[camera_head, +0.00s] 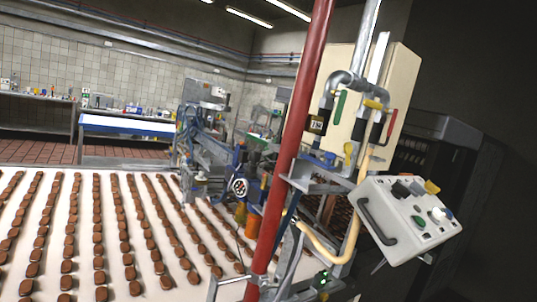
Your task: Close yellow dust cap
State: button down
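A tilted light-grey control box (398,236) stands at the right, with a dark handle on its left side. A small yellow part (432,187) sticks up at its upper right edge. It may be the dust cap, but it is too small to tell whether it is open or shut. Two other yellow parts are on the pipework: one on the pipe (375,104) and one lower down (349,152). I cannot tell which is the dust cap. My gripper is not in view.
A red post (291,150) rises in front of the pipework, left of the control box. A yellowish hose (328,250) curves beside the box. A conveyor (82,217) with rows of brown biscuits fills the lower left. A dark machine (435,150) stands behind the box.

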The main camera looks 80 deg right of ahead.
aim_at(348, 149)
jog(key=z, duration=0.45)
jog(key=i, duration=1.15)
jog(key=z, duration=1.2)
jog(key=i, duration=0.5)
jog(key=z, duration=0.3)
jog(key=k, duration=0.9)
jog(key=z, duration=0.2)
jog(key=i, duration=0.9)
jog(key=u, duration=0.1)
